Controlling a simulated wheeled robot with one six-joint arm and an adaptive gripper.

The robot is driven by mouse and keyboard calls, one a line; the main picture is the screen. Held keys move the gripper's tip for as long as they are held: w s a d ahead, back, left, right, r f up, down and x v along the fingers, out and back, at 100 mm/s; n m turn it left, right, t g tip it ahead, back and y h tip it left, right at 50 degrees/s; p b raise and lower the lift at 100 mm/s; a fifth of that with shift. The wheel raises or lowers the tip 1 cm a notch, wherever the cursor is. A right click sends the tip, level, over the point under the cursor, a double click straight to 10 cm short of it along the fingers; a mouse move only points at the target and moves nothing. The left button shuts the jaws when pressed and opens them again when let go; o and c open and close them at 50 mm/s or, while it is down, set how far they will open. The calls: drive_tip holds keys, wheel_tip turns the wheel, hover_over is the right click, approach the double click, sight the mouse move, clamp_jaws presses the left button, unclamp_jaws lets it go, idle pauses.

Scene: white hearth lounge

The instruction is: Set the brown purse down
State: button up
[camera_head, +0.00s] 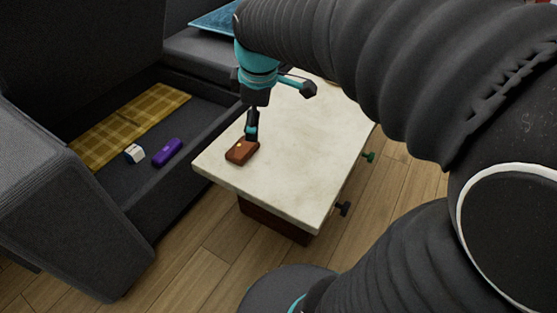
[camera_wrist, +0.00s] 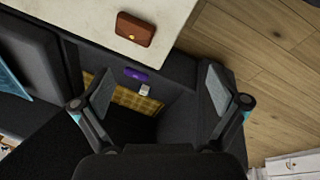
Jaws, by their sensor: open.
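The brown purse (camera_head: 237,155) is a small block with a light clasp. It rests on the pale tabletop (camera_head: 300,145), close to its near-left edge. In the wrist view the purse (camera_wrist: 135,29) lies flat near the table's edge, beyond the fingertips and not between them. My gripper (camera_head: 251,134) points down just above and behind the purse in the head view. In the wrist view my gripper (camera_wrist: 160,85) has its two fingers spread wide and holds nothing. From the head view I cannot tell whether a finger touches the purse.
A dark grey sofa (camera_head: 60,160) stands left of the table. On its low inner surface lie a yellow plaid cloth (camera_head: 130,125), a small white box (camera_head: 134,153) and a purple object (camera_head: 167,152). Dark and green knobs (camera_head: 369,156) stick out from the table's right side. The tabletop behind the purse is mostly clear.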

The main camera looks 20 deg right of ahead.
drive_tip(key=s+m+t, duration=0.2)
drive_tip(key=s+m, duration=1)
drive_tip(key=s, duration=0.2)
drive_tip(key=shift+s+a+f+t, duration=0.25)
drive_tip(key=shift+s+f+t, duration=0.05)
drive_tip(key=shift+s+f, duration=0.1)
